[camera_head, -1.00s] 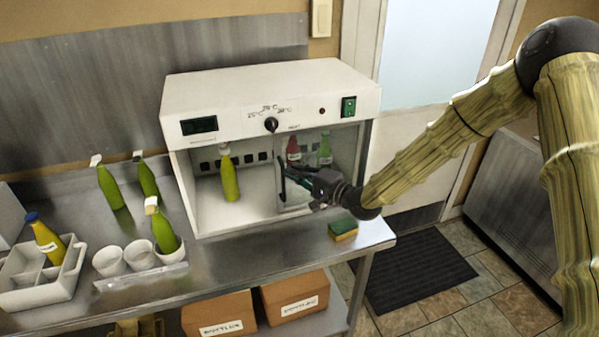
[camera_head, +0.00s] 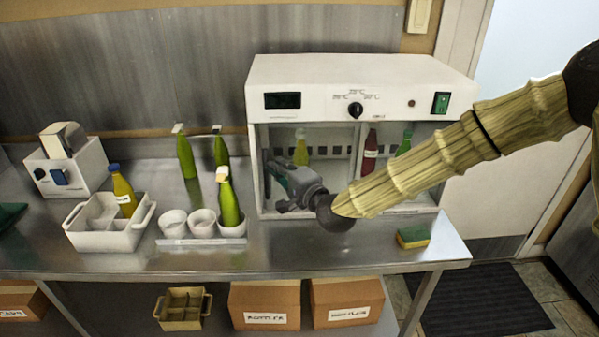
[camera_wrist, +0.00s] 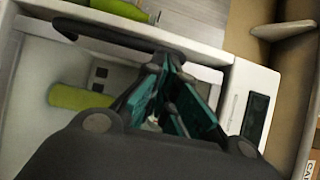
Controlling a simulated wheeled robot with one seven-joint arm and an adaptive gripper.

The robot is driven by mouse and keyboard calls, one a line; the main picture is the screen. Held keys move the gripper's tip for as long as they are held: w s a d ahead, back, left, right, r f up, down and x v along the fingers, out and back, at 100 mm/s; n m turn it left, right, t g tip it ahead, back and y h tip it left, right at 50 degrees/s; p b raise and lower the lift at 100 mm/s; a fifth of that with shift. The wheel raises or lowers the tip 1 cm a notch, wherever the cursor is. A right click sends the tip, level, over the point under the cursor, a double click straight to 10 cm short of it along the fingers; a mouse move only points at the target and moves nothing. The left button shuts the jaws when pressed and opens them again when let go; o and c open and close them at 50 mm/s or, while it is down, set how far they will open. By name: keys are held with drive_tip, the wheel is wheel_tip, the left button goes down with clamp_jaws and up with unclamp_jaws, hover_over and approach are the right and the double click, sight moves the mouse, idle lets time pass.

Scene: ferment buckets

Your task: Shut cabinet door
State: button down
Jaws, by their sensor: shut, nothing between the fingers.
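The white cabinet (camera_head: 300,75) stands on the steel counter, with a control panel above its glazed front. Its glass door (camera_head: 318,175) now lies across the left half of the front, near the left side wall; I cannot tell whether a small gap is left there. A dark handle (camera_head: 266,170) is at the door's left edge, and the dark handle bar (camera_wrist: 125,38) also crosses the wrist view. My gripper (camera_head: 280,180) is shut at the handle, its teal fingers (camera_wrist: 178,98) close to the bar. Contact is unclear. A yellow-green bottle (camera_head: 301,150) stands inside behind the glass.
Red (camera_head: 370,152) and green (camera_head: 404,145) bottles stand inside on the right. White cups (camera_head: 203,222) holding a green bottle (camera_head: 228,200) are left of the cabinet. A sponge (camera_head: 413,237) lies at the counter's front right. Bare counter lies in front of the cabinet.

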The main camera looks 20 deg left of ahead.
drive_tip(key=shift+s+a, duration=0.2)
drive_tip(key=shift+a, duration=0.3)
